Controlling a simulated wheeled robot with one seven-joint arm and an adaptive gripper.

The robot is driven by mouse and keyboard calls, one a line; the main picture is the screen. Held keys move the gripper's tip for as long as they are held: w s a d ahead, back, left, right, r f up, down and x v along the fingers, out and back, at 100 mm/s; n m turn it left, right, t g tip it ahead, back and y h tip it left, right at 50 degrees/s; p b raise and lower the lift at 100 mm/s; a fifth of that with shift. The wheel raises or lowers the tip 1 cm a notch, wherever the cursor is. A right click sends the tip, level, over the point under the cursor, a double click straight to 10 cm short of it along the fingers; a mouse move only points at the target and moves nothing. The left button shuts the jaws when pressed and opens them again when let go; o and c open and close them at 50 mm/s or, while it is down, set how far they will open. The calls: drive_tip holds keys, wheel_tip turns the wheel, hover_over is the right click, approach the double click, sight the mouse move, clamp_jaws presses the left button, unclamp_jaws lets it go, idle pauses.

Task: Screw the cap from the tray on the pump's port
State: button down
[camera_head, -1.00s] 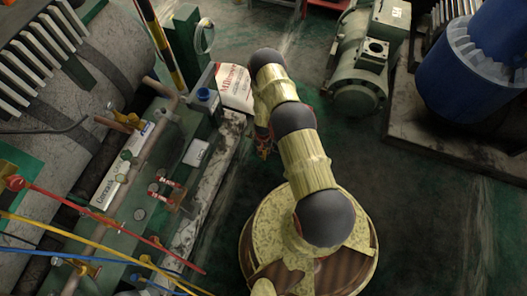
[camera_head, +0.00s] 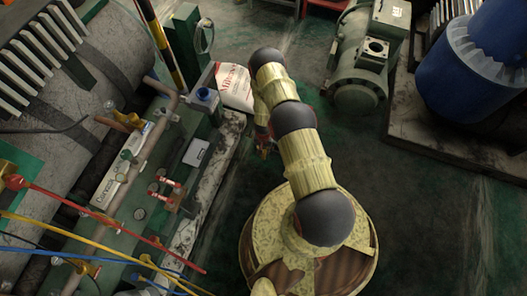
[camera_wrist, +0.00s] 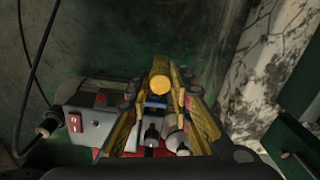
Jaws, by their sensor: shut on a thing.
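In the wrist view my gripper (camera_wrist: 160,94) has its fingers closed around a round yellow-orange piece, which looks like the cap (camera_wrist: 161,82). Below it in the picture is the pump (camera_wrist: 95,128), a grey body with a red switch on its left side. Dark and metallic fittings show between my fingers, with a small blue patch under the cap. The fingers hide much of the pump's top, so I cannot tell which fitting is the port or whether the cap touches it. In the head view my arm hides most of the gripper and the pump. I cannot make out the tray.
A black cable (camera_wrist: 40,70) runs down to a plug at the pump's left. Green metalwork (camera_wrist: 293,140) stands at the right in the wrist view. In the head view, pipes, red, yellow and blue hoses (camera_head: 105,225) lie left; a grey motor (camera_head: 358,60) stands behind on open floor.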

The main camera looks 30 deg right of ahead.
drive_tip(key=shift+f, duration=1)
idle(0.8)
drive_tip(key=m, duration=0.3)
drive_tip(key=shift+m, duration=0.3)
drive_tip(key=m, duration=0.3)
drive_tip(key=shift+m, duration=0.3)
